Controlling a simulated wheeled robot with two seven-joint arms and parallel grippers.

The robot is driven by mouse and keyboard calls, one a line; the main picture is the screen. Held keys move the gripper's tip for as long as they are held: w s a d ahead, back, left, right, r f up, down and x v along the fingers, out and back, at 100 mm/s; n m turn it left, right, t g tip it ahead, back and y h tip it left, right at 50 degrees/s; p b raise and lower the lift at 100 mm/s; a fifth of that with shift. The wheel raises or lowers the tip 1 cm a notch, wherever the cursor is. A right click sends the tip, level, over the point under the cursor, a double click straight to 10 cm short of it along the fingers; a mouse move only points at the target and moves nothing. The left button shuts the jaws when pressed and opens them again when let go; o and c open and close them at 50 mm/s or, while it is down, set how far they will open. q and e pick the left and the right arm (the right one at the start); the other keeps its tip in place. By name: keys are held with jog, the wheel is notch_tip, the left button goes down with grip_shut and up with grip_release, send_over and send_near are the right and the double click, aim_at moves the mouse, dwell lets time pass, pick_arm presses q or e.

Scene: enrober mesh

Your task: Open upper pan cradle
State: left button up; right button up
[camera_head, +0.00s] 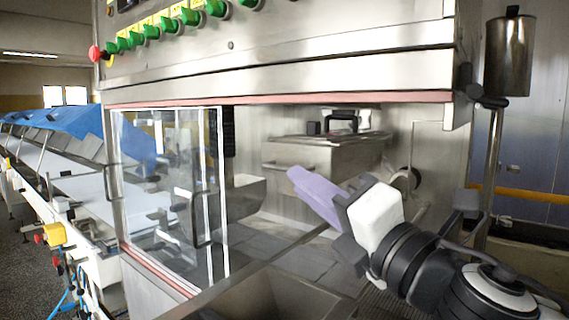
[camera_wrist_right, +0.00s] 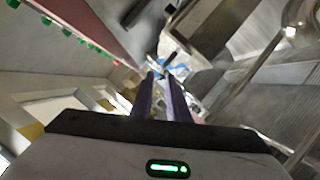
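The upper pan cradle seems to be the steel box-like pan (camera_head: 325,160) inside the machine, under the hood; a black handle (camera_head: 342,122) stands on its top. My right gripper (camera_head: 300,182), with purple fingers, reaches in from the right in front of this pan, apart from the handle as far as I can tell. In the right wrist view its two fingers (camera_wrist_right: 162,95) run nearly parallel with a narrow gap and nothing clearly between them. My left gripper is not in view.
A clear sliding door (camera_head: 165,200) with a black handle covers the left of the opening. A steel post with a cylinder (camera_head: 509,55) stands at right. Green knobs and a red button (camera_head: 95,53) line the upper panel. A conveyor (camera_head: 95,190) runs off left.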

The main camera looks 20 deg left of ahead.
aim_at(283, 170)
jog(key=p+x, duration=0.1)
jog(key=x, duration=0.5)
jog(key=shift+w+a+r, duration=0.1)
jog(key=shift+w+a, duration=0.3)
jog(key=shift+a, duration=0.1)
jog(key=shift+w, duration=0.1)
grip_shut()
jog(key=shift+a, duration=0.1)
dwell(0.8)
